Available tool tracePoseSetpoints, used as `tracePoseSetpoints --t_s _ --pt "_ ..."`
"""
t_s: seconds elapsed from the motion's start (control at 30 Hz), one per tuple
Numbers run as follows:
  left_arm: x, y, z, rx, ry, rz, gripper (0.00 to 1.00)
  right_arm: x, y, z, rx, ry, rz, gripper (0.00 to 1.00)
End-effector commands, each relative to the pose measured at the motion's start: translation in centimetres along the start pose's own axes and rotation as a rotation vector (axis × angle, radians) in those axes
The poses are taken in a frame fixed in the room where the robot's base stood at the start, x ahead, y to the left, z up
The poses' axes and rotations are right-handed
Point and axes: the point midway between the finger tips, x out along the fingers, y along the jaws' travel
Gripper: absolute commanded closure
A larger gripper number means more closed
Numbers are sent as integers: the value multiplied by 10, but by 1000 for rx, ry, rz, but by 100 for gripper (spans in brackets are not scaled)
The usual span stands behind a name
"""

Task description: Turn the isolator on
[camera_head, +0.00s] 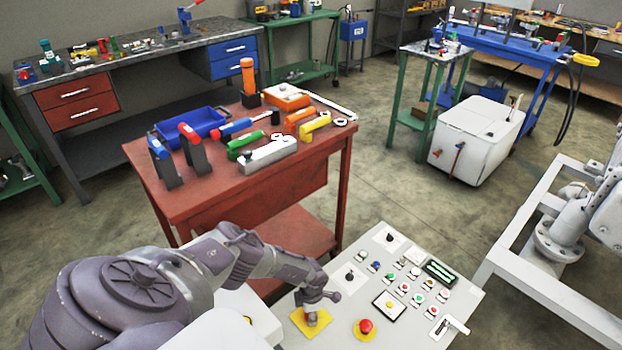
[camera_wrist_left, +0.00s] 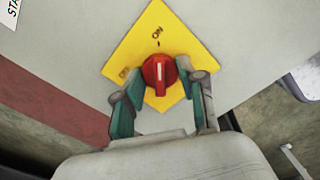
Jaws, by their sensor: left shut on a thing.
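The isolator is a red rotary knob (camera_wrist_left: 159,73) with a white line, on a yellow diamond-shaped plate marked ON at its upper corner. The white line runs nearly up and down in the left wrist view, roughly towards ON. The yellow plate (camera_head: 299,322) also shows at the left of the grey control panel (camera_head: 345,318) in the head view. My left gripper (camera_wrist_left: 161,86) is shut on the knob, one teal-padded finger on each side. In the head view the left gripper (camera_head: 314,303) hides the knob. My right gripper is out of view.
To the right on the panel are a red emergency button (camera_head: 366,327) on yellow, several small buttons and a lever handle (camera_head: 457,324). A red tool cart (camera_head: 190,199) stands behind. A white frame (camera_head: 560,308) stands to the right.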

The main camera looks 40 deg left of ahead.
Motion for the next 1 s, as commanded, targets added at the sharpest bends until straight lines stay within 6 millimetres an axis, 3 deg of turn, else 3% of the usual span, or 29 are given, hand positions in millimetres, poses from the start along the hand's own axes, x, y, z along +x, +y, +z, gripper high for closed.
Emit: tracePoseSetpoints --t_s 0.17,0.2,0.3,0.73,1.0 --pt "-1 1 1 2 -2 2 95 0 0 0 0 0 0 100" --pt "-1 1 1 2 -2 2 53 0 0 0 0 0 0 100" --pt "0 1 1 2 -2 2 37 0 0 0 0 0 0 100" --pt "-4 1 0 1 -1 1 35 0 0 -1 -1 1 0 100" --pt "-37 2 0 2 -3 1 35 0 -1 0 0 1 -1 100"
